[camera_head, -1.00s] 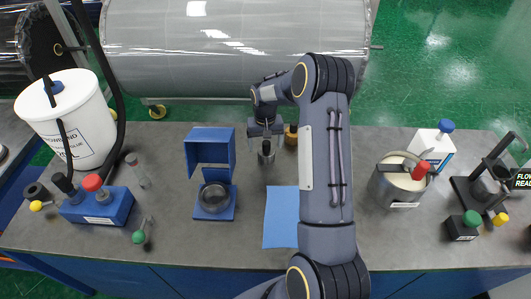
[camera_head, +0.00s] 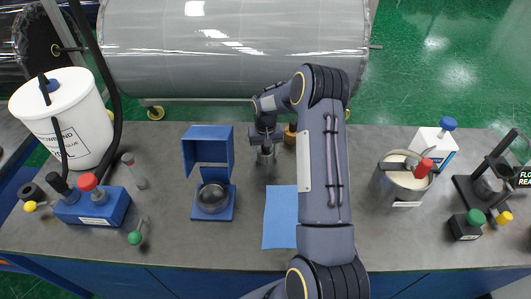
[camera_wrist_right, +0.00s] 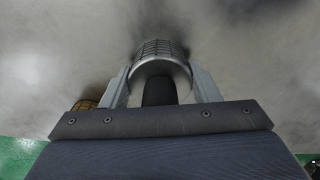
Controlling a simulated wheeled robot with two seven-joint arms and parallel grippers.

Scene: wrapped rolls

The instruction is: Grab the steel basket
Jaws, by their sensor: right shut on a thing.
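The steel basket (camera_head: 265,157) is a small grey cylinder near the back middle of the table. In the right wrist view the basket (camera_wrist_right: 160,52) shows a mesh wall and a smooth band, with a dark cylindrical part at its near end. My right gripper (camera_head: 265,146) reaches it from the back side, and in the right wrist view its two fingers (camera_wrist_right: 160,85) press on either side of it. The right gripper is shut on the basket. Whether the basket touches the table is hard to tell. My left gripper is not in view.
A brown-gold basket (camera_head: 290,135) stands close beside the steel one. A blue stand with a dish (camera_head: 213,198) is to the left, and a blue cloth (camera_head: 280,217) lies in front. A metal pot (camera_head: 400,180) stands to the right.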

